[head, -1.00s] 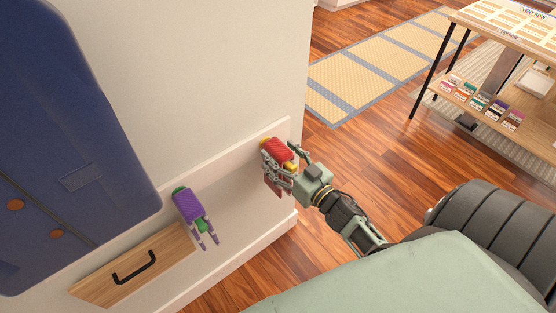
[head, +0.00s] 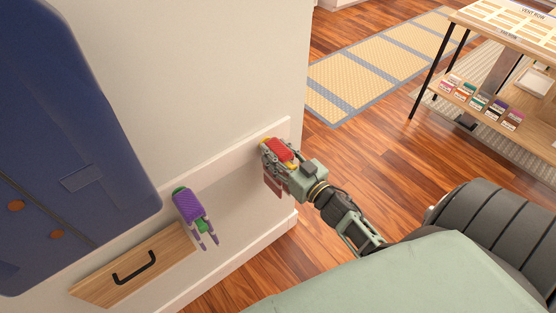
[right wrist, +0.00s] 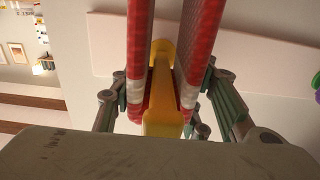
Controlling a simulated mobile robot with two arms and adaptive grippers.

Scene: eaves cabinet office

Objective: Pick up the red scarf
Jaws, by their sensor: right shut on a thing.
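The red scarf (head: 279,149) hangs folded over a yellow peg (head: 266,142) on a pale rail at the wall, in the head view. My right gripper (head: 279,157) is shut on the scarf, with its fingers on either side of it. In the right wrist view the scarf (right wrist: 140,60) shows as two hanging red layers with pale bands, and the yellow peg (right wrist: 163,95) runs between them. The fingers press in from both sides there. My left gripper is not in view.
A purple scarf (head: 188,206) hangs on a green peg to the left. A shelf table (head: 500,90) stands at upper right.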

